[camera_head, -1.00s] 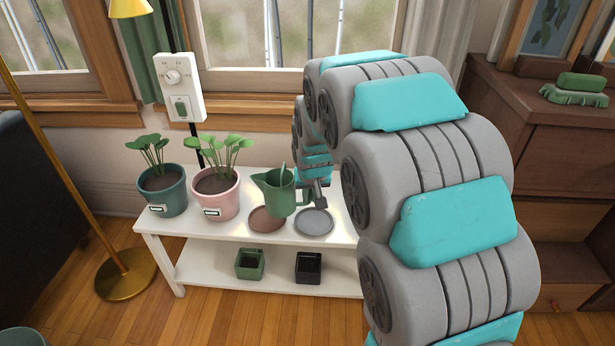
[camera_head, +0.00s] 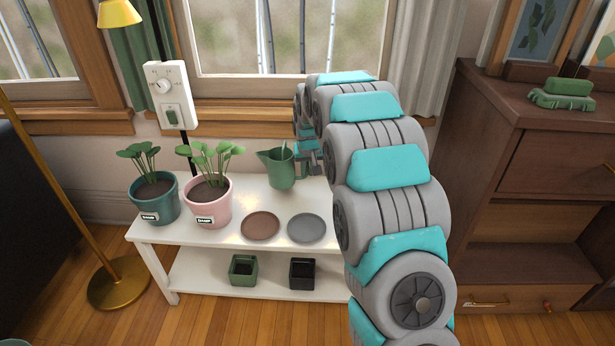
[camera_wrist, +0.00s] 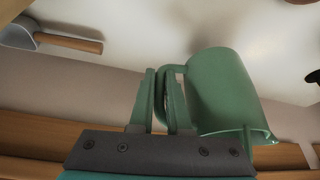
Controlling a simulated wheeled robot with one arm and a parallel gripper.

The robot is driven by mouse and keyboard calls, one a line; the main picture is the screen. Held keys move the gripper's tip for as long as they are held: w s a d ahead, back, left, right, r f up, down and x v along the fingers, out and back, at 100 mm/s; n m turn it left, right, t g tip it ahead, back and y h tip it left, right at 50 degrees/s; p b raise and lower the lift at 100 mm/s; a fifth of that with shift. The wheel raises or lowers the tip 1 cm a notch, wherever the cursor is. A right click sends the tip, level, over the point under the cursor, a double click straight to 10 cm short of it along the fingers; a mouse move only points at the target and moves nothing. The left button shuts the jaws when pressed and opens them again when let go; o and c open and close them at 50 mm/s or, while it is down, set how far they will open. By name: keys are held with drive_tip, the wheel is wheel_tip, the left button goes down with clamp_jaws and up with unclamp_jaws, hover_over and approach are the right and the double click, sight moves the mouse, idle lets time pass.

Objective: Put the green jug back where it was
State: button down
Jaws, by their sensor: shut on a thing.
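The green jug (camera_head: 281,168) is at the back of the white plant table, behind two round saucers, one brown (camera_head: 261,226) and one grey (camera_head: 307,228). It is roughly upright, its spout toward the left in the head view. My gripper (camera_head: 304,164) is on its right side, mostly hidden by my arm. In the wrist view the gripper (camera_wrist: 162,85) is shut on the handle of the jug (camera_wrist: 225,90). I cannot tell whether the jug's base touches the tabletop. Both saucers are empty.
The white table (camera_head: 285,201) has a teal pot (camera_head: 153,203) and a pink pot (camera_head: 208,207) with plants at the left. Its lower shelf holds a green pot (camera_head: 243,270) and a black pot (camera_head: 304,273). A wooden-handled tool (camera_wrist: 70,42) shows in the wrist view.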

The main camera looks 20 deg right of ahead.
sight(308, 176)
drive_tip(key=shift+w+d, duration=0.25)
drive_tip(key=shift+w, duration=0.35)
drive_tip(key=shift+f, duration=1.75)
drive_tip(key=shift+f, duration=0.15)
drive_tip(key=c, duration=0.9)
unclamp_jaws()
drive_tip(key=d+v, duration=0.1)
drive_tip(key=v, duration=1.1)
drive_tip(key=s+a+g, duration=0.2)
drive_tip(key=s, duration=1.4)
drive_tip(key=s+a+n+g, duration=0.1)
drive_tip(key=s+a+g, duration=0.1)
drive_tip(key=s, duration=1.5)
drive_tip(key=s+a+r+g, duration=0.1)
drive_tip(key=s+a+g, duration=0.1)
drive_tip(key=s, duration=1.5)
drive_tip(key=shift+a+r+n+y, duration=0.1)
drive_tip(key=shift+a+n+y, duration=0.2)
